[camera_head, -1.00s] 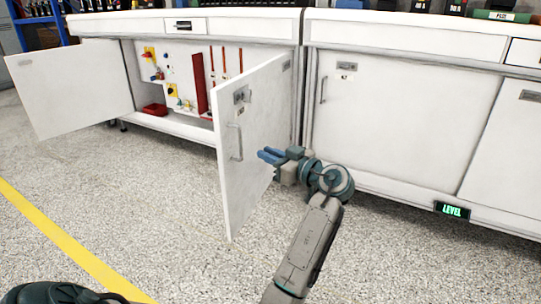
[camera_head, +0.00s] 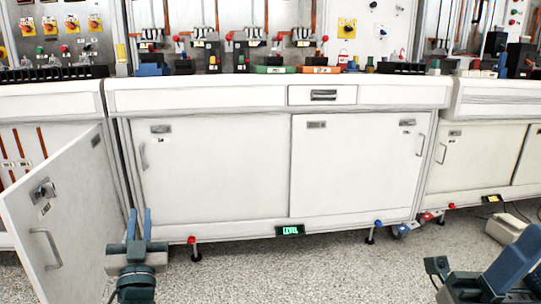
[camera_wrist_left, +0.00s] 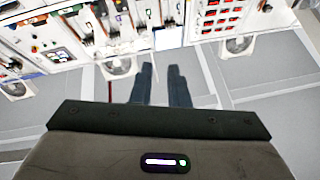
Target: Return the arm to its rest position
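My left gripper (camera_head: 141,224) stands at the lower left of the head view, its two blue fingers pointing up with a gap between them. It is empty. It appears just right of an open white cabinet door (camera_head: 70,215), with floor and a closed cabinet front behind it. The left wrist view also shows the two dark fingers (camera_wrist_left: 161,85) apart, with nothing between them. Part of my right gripper (camera_head: 510,262) shows at the lower right corner of the head view, cut off by the frame, so its opening cannot be told.
The white bench (camera_head: 200,95) runs across the view, with breakers and switches along its top. Closed cabinet doors (camera_head: 215,170) are below it. A lit LEVEL display (camera_head: 290,230) sits on the base rail. Speckled floor (camera_head: 310,265) is clear between the grippers.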

